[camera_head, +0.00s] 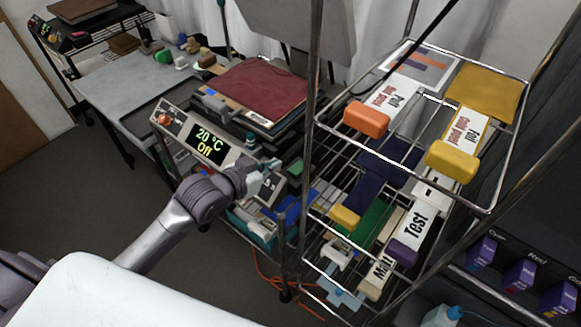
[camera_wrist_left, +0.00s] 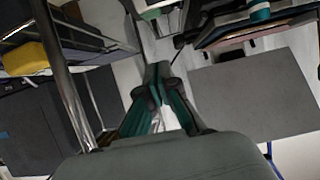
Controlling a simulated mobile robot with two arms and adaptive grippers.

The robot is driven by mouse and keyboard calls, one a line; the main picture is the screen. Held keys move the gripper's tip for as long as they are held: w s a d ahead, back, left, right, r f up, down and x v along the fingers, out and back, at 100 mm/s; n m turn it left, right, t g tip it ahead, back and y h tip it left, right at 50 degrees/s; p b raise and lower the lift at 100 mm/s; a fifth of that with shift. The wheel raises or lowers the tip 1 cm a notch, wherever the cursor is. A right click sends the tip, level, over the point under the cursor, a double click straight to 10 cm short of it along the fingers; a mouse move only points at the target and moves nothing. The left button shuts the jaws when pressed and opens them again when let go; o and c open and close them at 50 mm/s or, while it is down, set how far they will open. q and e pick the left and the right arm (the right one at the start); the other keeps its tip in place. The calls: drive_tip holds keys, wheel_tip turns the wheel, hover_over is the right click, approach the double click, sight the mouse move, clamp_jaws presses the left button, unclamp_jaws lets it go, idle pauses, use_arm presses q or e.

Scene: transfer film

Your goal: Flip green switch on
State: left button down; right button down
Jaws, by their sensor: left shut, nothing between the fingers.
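The heat press has a grey front panel (camera_head: 185,128) with a lit display reading "20 °C" and "Off". A red-orange control sits at the panel's left end. My left gripper (camera_head: 272,165) is at the panel's right end, close to it; I cannot tell whether it touches. In the left wrist view its teal fingers (camera_wrist_left: 158,78) are together with nothing between them. I cannot make out a green switch for certain; the gripper covers part of the panel's right end. A small green block (camera_head: 295,168) shows just right of the gripper. My right gripper is out of view.
A wire rack (camera_head: 490,208) with labelled film rolls stands close on the right, its upright post near the gripper. A dark red pad (camera_head: 262,88) lies on the press. A grey table (camera_head: 130,83) with small objects stands behind left. Open floor lies at left.

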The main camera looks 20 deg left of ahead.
use_arm(q)
drive_tip(key=p, duration=0.2)
hover_over(291, 178)
drive_tip(key=f, duration=0.3)
drive_tip(key=shift+w+d+f, duration=0.1)
drive_tip(key=shift+w+f, duration=0.15)
drive_tip(key=shift+w, duration=0.15)
drive_tip(key=f, duration=0.2)
drive_tip(key=shift+s+f, duration=0.25)
drive_tip(key=shift+f, duration=0.1)
drive_tip(key=shift+s+f, duration=0.2)
drive_tip(key=shift+f, duration=0.55)
